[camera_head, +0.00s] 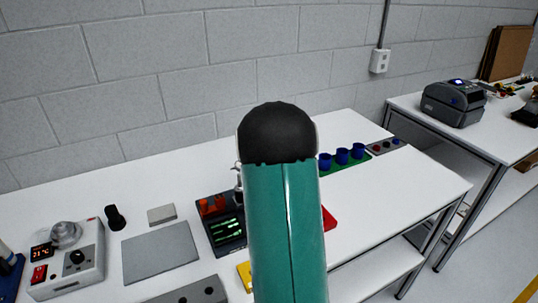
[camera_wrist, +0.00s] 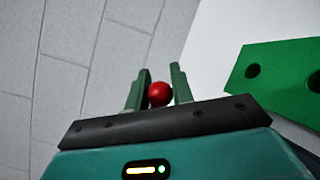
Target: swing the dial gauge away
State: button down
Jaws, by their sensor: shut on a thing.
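In the wrist view my gripper (camera_wrist: 160,80) has its two green fingers on either side of a red ball (camera_wrist: 160,94), shut on it. What the ball is fixed to is hidden behind the gripper body. I cannot make out a dial gauge in either view. In the head view my own teal arm with its black rounded joint covers the middle of the bench and hides my gripper. A thin metallic part (camera_head: 238,176) shows just left of the arm, beside a dark device with green lit lines (camera_head: 226,226).
A green plate with dark holes (camera_wrist: 285,70) is right of my gripper. On the white bench (camera_head: 400,205) are a control box (camera_head: 75,258), a grey plate (camera_head: 160,253), a red piece (camera_head: 329,218) and blue cups (camera_head: 342,156). A printer (camera_head: 453,103) stands on another table. The bench's right front is clear.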

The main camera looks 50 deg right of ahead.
jog(key=shift+s+a+m+g+h, duration=0.15)
jog(key=shift+s+m+g+h, duration=0.2)
jog(key=shift+m+g+h, duration=0.45)
jog(key=shift+s+a+m+g+h, duration=0.2)
jog(key=shift+s+m+g+h, duration=0.15)
jog(key=shift+m+g, duration=0.45)
jog(key=shift+s+a+m+g+h, duration=0.15)
jog(key=shift+s+m+g+h, duration=0.3)
jog(key=shift+g, duration=0.65)
jog(key=shift+w, duration=0.1)
jog(key=c, duration=1.2)
grip_release()
jog(key=v, duration=1.3)
jog(key=shift+a, duration=0.4)
jog(key=shift+f, duration=0.15)
